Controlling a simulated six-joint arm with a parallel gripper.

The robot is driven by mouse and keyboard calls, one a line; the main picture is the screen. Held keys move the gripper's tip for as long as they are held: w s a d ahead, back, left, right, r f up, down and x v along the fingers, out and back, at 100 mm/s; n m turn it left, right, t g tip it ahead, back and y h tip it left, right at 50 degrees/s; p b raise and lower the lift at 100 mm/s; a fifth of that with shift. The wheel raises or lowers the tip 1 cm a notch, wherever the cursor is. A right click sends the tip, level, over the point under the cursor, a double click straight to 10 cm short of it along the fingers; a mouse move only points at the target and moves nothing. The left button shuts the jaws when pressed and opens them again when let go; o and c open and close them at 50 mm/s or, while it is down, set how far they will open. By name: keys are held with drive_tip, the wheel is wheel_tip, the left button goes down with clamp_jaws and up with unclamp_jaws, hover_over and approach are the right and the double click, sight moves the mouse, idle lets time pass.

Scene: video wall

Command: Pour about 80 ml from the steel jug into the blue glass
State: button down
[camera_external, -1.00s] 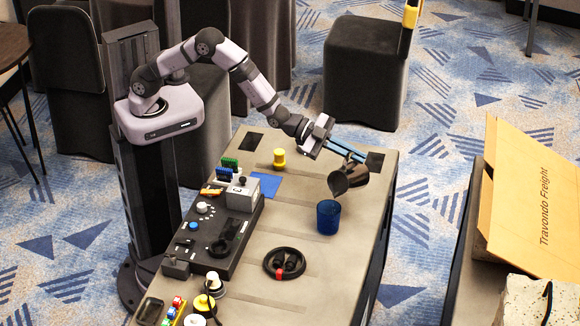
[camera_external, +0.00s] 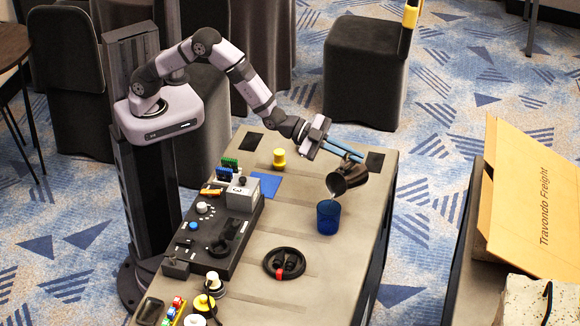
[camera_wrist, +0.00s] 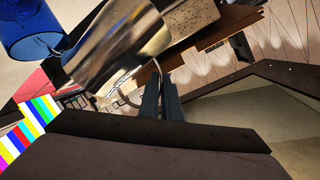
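The steel jug (camera_external: 347,178) is held above the table, tilted with its mouth down toward the blue glass. The blue glass (camera_external: 328,217) stands upright on the table just below the jug's lip. My gripper (camera_external: 345,154) is shut on the jug's handle, with its long blue-grey fingers reaching to it. In the wrist view the jug (camera_wrist: 120,45) shows large and shiny, its handle at the fingertips (camera_wrist: 160,85), and the blue glass (camera_wrist: 30,30) is at the upper left.
A yellow knob (camera_external: 279,158), a blue square (camera_external: 265,185) and a control panel (camera_external: 215,232) lie to the left. An open cardboard box (camera_external: 535,195) stands off the table at right.

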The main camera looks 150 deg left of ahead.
drive_tip(key=shift+w+d+r+m, duration=0.4)
drive_tip(key=shift+d+r, duration=0.15)
drive_tip(key=shift+d, duration=0.1)
idle(1.1)
drive_tip(key=shift+s+a+f, duration=0.1)
drive_tip(key=shift+s+a, duration=0.15)
drive_tip(key=shift+a, duration=0.1)
drive_tip(key=shift+s+a+f+n, duration=0.3)
drive_tip(key=shift+a+f+n, duration=0.15)
drive_tip(key=shift+a, duration=0.2)
drive_tip(key=shift+s+a+f+n, duration=0.35)
drive_tip(key=shift+a+f, duration=0.15)
drive_tip(key=shift+a, duration=0.1)
drive_tip(key=shift+a+f+h, duration=0.2)
drive_tip(key=shift+h, duration=0.2)
drive_tip(key=shift+n, duration=0.3)
